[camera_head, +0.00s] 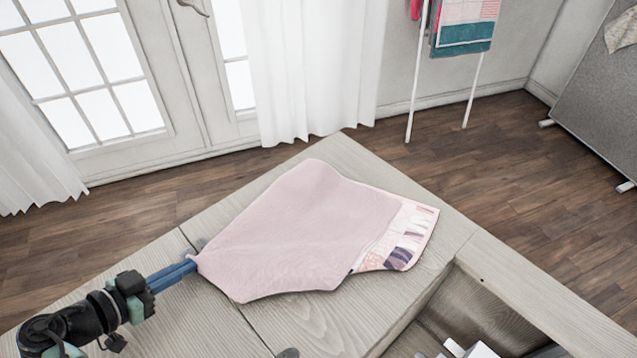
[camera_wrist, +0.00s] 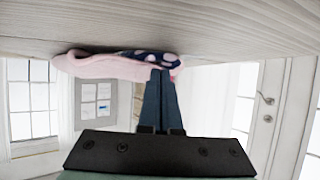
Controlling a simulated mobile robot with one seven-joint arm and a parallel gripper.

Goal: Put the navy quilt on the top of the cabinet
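The quilt (camera_head: 290,230) lies spread out on the pale wooden cabinet top (camera_head: 335,325). Its large upper face is plain pale pink, and a patchwork strip with some dark navy pieces shows along its right edge. My gripper (camera_head: 191,266) comes in from the left with blue-grey fingers closed on the quilt's left corner, at about the height of the top. In the wrist view, the fingertips (camera_wrist: 164,72) meet the quilt edge (camera_wrist: 95,65), where pink cloth and navy cloth with white dots show. Most of the patterned face is hidden underneath.
An open recess (camera_head: 470,310) with white parts in it is at the lower right of the cabinet. A rack with hanging cloths (camera_head: 465,25) stands behind, and a grey board (camera_head: 600,110) is at the right. White curtains (camera_head: 315,70) and glazed doors are behind the cabinet.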

